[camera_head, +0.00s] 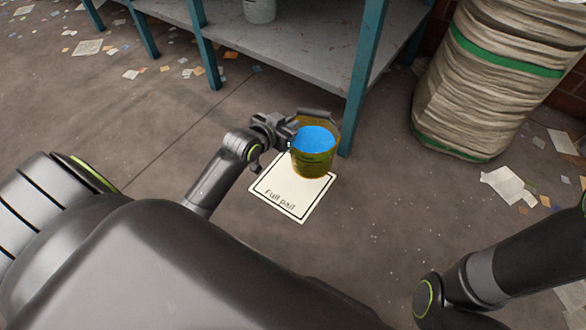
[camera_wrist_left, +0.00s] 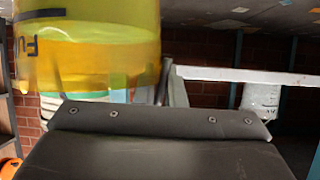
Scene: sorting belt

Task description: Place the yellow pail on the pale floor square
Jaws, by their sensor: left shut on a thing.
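The yellow pail (camera_head: 313,165), with bright blue contents and a dark handle, is in the head view over the far right part of the pale floor square (camera_head: 273,194). The square reads "Full pail", and the pail hides part of it. I cannot tell whether the pail touches the square or hangs above it. The pail looks upright. My left gripper (camera_head: 288,132) is shut on the pail at its upper left side. The pail (camera_wrist_left: 90,45) fills the upper left of the left wrist view, close to the gripper. My right arm shows at the lower right; its gripper is out of view.
A grey shelf with teal legs (camera_head: 290,68) stands just behind the pail, one leg close to its right. A pale bucket (camera_head: 260,10) is on it. A stack of sacks (camera_head: 485,85) stands at the right. Paper scraps litter the floor; the floor right of the square is mostly clear.

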